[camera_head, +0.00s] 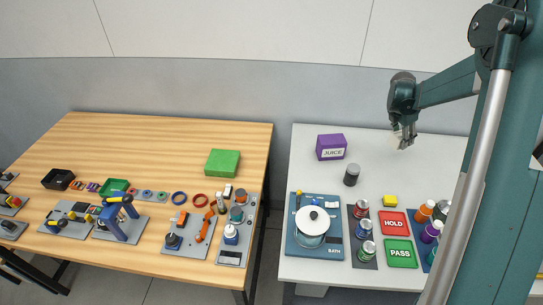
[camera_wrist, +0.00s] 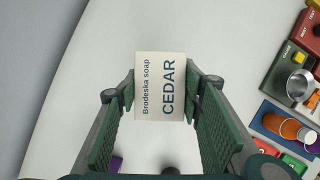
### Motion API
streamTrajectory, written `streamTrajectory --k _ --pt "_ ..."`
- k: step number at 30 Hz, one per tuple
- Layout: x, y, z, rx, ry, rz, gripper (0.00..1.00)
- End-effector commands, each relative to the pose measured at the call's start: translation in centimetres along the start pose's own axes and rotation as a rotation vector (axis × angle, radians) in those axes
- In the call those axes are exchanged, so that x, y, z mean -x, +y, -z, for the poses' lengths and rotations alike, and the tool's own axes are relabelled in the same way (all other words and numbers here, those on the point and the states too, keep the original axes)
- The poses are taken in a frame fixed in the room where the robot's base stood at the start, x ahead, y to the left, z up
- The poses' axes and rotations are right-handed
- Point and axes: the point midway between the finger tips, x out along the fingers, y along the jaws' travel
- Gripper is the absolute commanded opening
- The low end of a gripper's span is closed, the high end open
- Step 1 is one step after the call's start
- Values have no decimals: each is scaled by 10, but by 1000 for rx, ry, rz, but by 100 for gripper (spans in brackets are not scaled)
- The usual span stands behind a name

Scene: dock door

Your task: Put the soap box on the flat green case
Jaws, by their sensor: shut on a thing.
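The soap box (camera_wrist: 160,87) is cream with dark lettering, "Brodeska soap" and "CEDAR". In the wrist view it sits between the two green fingers of my gripper (camera_wrist: 160,95), which are shut on its sides.

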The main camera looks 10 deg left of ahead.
Motion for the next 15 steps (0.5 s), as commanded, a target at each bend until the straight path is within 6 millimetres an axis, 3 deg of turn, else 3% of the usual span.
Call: streamTrajectory --k 6,15 --pt "25 51 54 100 1 -40 20" --pt "59 108 127 226 2 -92 20"
